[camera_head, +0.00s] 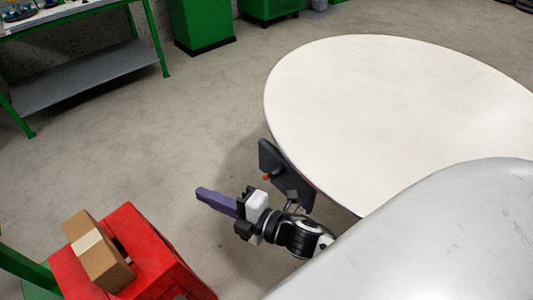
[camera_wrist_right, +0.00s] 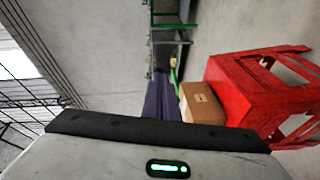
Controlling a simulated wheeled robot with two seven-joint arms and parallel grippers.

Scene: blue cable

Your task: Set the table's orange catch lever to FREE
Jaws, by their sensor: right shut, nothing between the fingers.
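The white oval table (camera_head: 400,110) fills the right of the head view. A dark plate (camera_head: 270,158) hangs at its near left edge. The small orange catch lever (camera_head: 266,177) shows at this plate, partly visible; its marking cannot be read. My right gripper (camera_head: 203,193), with long purple fingers, is shut and empty. It is left of and below the lever in the picture, apart from it, and points left, away from the table. In the right wrist view its purple fingers (camera_wrist_right: 162,100) point toward the floor and stool; the lever is not there. My left gripper is not in view.
A red stool (camera_head: 140,240) with a cardboard box (camera_head: 98,250) on it stands at the lower left; the fingers point to its far side. A green-framed workbench (camera_head: 85,75) and a green cabinet (camera_head: 200,25) stand farther back. The floor between is clear.

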